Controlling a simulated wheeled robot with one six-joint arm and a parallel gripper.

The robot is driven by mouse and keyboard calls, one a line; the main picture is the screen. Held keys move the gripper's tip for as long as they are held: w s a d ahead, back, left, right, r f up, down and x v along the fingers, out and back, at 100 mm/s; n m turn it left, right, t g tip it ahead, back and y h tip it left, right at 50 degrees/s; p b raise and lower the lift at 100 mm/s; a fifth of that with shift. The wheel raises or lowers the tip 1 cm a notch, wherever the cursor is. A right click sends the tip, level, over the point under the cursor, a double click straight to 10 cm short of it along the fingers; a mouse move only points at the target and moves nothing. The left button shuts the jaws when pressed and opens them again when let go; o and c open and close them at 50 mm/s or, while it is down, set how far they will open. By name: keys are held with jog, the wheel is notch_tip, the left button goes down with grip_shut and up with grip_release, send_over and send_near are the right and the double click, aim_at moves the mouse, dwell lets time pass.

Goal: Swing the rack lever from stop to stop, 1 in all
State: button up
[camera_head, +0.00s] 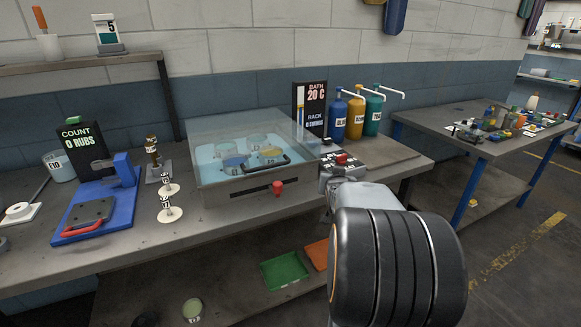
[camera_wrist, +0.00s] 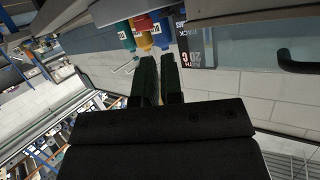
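The dye bath (camera_head: 240,185) is a clear-sided tank of pale blue water holding several round pots. A red knob (camera_head: 278,187) sticks out on its front wall, and a black curved handle (camera_head: 268,168) lies across its front part; I cannot tell for sure which is the rack lever. The handle also shows at the right in the wrist view (camera_wrist: 298,63). The sign (camera_head: 310,108) reads bath 20 C and rack 0 swings. My gripper (camera_wrist: 159,60) has its two dark fingers slightly apart, with nothing between them, away from the handle. My arm hides it in the head view.
A small box with a red top (camera_head: 342,160) stands right of the bath, by my arm. Blue, yellow and teal pump bottles (camera_head: 355,115) stand behind it. A blue rubbing device (camera_head: 98,205) and white spools (camera_head: 168,200) are to the left. A green tray (camera_head: 284,271) lies below.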

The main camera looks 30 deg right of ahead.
jog(key=d+g+p, duration=0.1)
jog(key=d, duration=0.1)
jog(key=d+g+y+p, duration=0.1)
jog(key=d, duration=0.1)
jog(key=d+m+g+p, duration=0.1)
jog(key=d+g, duration=0.1)
jog(key=shift+w+d+r+y, duration=0.15)
jog(key=shift+w+r+y, duration=0.05)
jog(key=shift+w+y, duration=0.1)
grip_shut()
jog(key=w+a+r+n+g+y+p, duration=0.15)
jog(key=a+r+n+y, duration=0.35)
jog(key=a+n+y, duration=0.5)
jog(key=shift+m+y, duration=0.6)
jog(key=shift+m, duration=0.3)
jog(key=x, duration=0.6)
jog(key=d+x, duration=0.1)
jog(key=x, duration=0.2)
jog(key=shift+w+f, duration=0.25)
jog(key=shift+w, duration=0.15)
jog(key=a, duration=0.1)
jog(key=a+p, duration=0.1)
jog(key=shift+w+a+f, duration=0.15)
jog(key=shift+w+a, duration=0.25)
jog(key=shift+w+a+f, duration=0.1)
jog(key=shift+w+a, duration=0.05)
jog(key=shift+a, duration=0.5)
